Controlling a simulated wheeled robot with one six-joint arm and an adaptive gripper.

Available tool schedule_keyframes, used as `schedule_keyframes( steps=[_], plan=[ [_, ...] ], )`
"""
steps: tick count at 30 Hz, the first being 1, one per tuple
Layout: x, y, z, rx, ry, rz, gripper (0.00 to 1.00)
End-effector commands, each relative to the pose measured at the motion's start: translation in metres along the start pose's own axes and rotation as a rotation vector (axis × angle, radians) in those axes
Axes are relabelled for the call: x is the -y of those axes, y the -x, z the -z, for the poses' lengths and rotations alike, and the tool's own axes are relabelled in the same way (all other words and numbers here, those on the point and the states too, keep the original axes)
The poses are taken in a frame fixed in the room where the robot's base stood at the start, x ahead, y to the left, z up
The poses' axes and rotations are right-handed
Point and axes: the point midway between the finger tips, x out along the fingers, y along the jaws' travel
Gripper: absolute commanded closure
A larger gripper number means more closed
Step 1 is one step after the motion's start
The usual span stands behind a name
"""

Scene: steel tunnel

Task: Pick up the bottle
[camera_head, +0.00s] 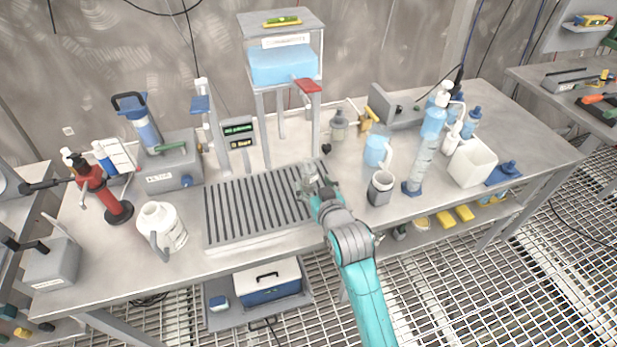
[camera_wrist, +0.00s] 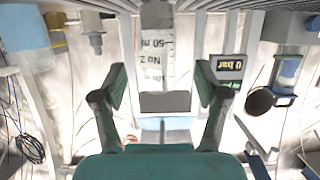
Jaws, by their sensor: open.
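A bottle-like container with a printed scale and upside-down lettering shows in the wrist view (camera_wrist: 157,62), with a dark grey band (camera_wrist: 165,102) at its lower end. My gripper (camera_wrist: 161,90) is open, one finger on each side of the container, with gaps visible on both sides. I cannot tell how deep between the fingers it is. In the head view my gripper (camera_head: 318,190) is at the right end of the slatted drain tray (camera_head: 228,242). A pale, glassy shape (camera_head: 307,174) shows just beyond it, partly hidden, probably the same container.
A white jug (camera_head: 163,229) and a red stand (camera_head: 101,187) are at left. A shelf frame (camera_head: 283,66) rises behind.

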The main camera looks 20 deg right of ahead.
Motion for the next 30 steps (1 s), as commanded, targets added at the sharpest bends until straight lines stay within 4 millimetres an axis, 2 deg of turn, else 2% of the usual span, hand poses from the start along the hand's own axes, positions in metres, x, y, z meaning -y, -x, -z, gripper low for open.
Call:
schedule_keyframes(
  steps=[5, 15, 24, 25, 30],
  plan=[
    [-0.001, -0.01, 0.001, 0.0, 0.0, 0.0, 0.27],
    [-0.003, -0.052, 0.005, 0.0, 0.0, 0.0, 0.27],
    [-0.002, -0.058, 0.004, 0.0, 0.0, 0.0, 0.27],
    [-0.002, -0.058, 0.004, 0.0, 0.0, 0.0, 0.29],
    [-0.002, -0.057, 0.004, 0.0, 0.0, 0.0, 0.72]
  ],
)
